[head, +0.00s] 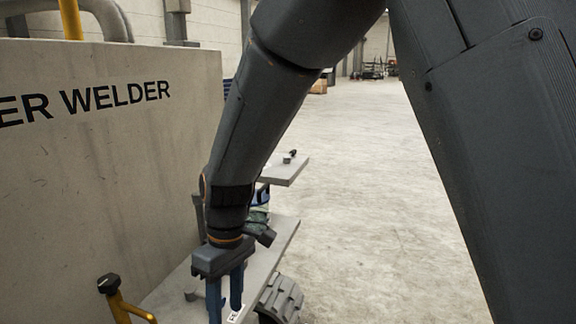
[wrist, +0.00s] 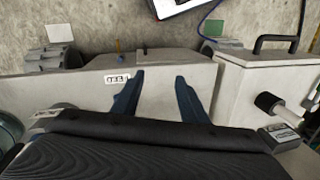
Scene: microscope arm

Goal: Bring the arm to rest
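My arm reaches down across the head view from the top. My gripper (head: 226,296) points down at its end, in front of the welder's panel and over a light grey shelf (head: 262,262). In the wrist view my gripper (wrist: 160,84) shows two blue fingers spread apart, with nothing between them. The grey shelf surface (wrist: 172,104) lies beyond the fingertips, with a small white label (wrist: 117,78) beside the left finger. I cannot tell how far the fingertips are above the shelf.
A large grey panel marked "ER WELDER" (head: 110,150) stands close on the left. A yellow handle with a dark knob (head: 124,303) is at lower left. A smaller ledge (head: 284,170) sits behind my arm. Open concrete floor (head: 385,220) lies to the right.

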